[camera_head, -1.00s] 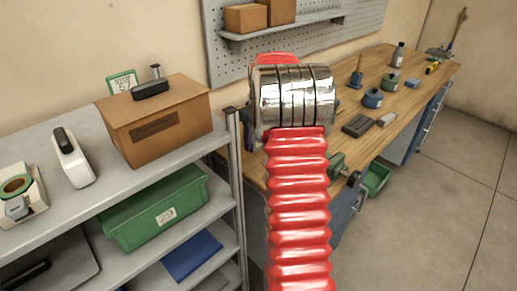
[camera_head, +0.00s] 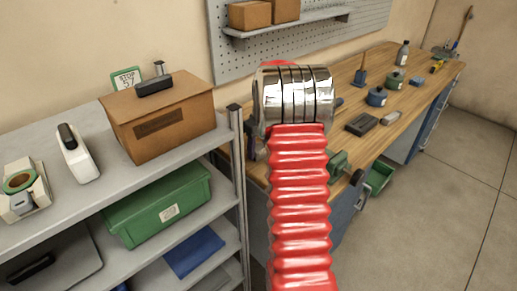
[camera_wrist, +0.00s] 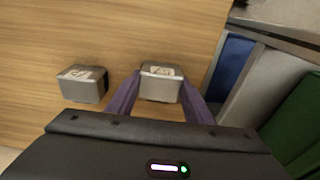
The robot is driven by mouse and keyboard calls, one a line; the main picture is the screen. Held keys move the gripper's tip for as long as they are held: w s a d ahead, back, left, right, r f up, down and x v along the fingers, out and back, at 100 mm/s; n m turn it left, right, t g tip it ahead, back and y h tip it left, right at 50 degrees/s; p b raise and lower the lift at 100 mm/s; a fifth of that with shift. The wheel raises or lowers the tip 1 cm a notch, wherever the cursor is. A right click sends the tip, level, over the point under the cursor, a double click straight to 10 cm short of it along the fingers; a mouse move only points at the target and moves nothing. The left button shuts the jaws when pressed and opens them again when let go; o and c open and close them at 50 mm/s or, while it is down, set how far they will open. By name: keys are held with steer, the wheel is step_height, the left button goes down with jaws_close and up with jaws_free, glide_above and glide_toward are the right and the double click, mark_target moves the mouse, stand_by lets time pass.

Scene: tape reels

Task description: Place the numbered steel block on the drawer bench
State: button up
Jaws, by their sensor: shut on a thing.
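In the wrist view, a grey steel block (camera_wrist: 160,88) with a dark marking on its pale top sits between the two purple fingers of my gripper (camera_wrist: 161,78). The fingers are shut on its sides. A similar marked steel block (camera_wrist: 82,84) stands to the left, apart from the gripper. Both appear over a wooden surface; I cannot tell whether the held block touches it. In the head view, the drawer bench (camera_head: 425,84) has a wooden top and blue drawers.
Grey shelving (camera_head: 228,160) stands left of the bench, with a cardboard box (camera_head: 185,122) on top and a green bin (camera_head: 140,213) below. A dark block (camera_head: 362,124), blue pot (camera_head: 377,97) and bottle (camera_head: 402,54) stand on the bench. A pegboard (camera_head: 300,45) backs it.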

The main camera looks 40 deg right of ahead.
steer(key=o, duration=1.3)
steer(key=shift+f, duration=0.1)
step_height(320, 180, up, 12)
steer(key=s, duration=0.1)
steer(key=shift+s, duration=0.2)
steer(key=shift+s, duration=0.1)
stand_by(0.3)
